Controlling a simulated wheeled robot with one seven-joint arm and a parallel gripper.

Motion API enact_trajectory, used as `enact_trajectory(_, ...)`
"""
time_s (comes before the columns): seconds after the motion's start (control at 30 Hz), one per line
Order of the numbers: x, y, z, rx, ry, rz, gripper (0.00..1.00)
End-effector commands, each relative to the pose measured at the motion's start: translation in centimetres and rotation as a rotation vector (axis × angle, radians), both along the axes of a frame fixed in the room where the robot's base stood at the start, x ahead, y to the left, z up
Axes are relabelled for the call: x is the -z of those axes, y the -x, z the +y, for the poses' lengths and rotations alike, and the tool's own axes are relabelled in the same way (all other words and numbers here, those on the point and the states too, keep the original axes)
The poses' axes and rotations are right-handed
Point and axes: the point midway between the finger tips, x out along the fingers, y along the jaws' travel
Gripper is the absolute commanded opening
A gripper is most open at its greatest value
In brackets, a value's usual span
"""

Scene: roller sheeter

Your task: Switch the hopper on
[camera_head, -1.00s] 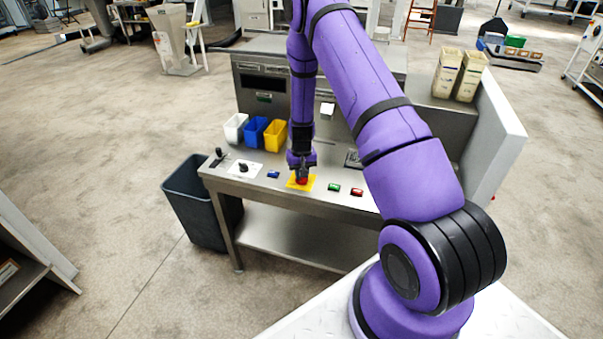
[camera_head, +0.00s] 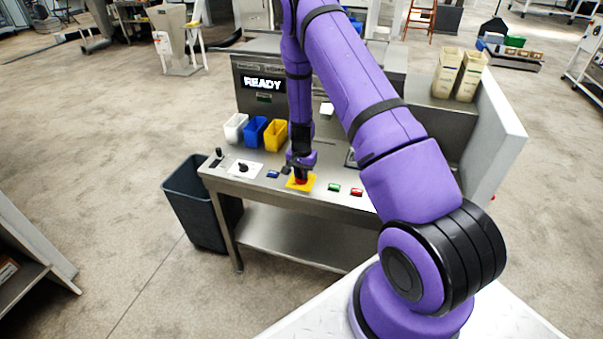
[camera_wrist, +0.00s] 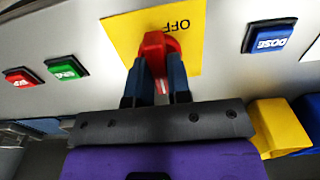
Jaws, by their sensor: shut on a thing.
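The red rotary switch (camera_wrist: 154,46) sits on a yellow plate (camera_wrist: 188,45) with OFF printed on it, upside down in the wrist view. My gripper (camera_wrist: 155,76) is shut on the switch's red handle, one finger on each side. In the head view, my gripper (camera_head: 300,170) is over the yellow plate (camera_head: 293,184) on the steel console, and partly hides the switch. The display (camera_head: 263,84) on the console's back panel is lit and reads READY.
A blue DOSE button (camera_wrist: 269,36) lies on one side of the plate, green (camera_wrist: 66,68) and red (camera_wrist: 23,77) buttons on the other. A black knob (camera_head: 243,168) and white, blue and yellow bins (camera_head: 256,131) stand further left. A dark waste bin (camera_head: 196,205) stands beside the console.

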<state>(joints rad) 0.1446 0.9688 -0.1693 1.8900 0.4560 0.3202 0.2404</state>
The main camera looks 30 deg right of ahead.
Motion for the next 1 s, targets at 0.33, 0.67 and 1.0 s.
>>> enact_trajectory(0.33, 0.1, 0.1, 0.1, 0.009, -0.002, 0.001, 0.0)
enact_trajectory(0.67, 0.0, 0.0, 0.0, 0.007, -0.001, 0.001, 0.44)
enact_trajectory(1.0, -2.2, 0.0, 0.0, 0.007, 0.001, -0.002, 0.44)
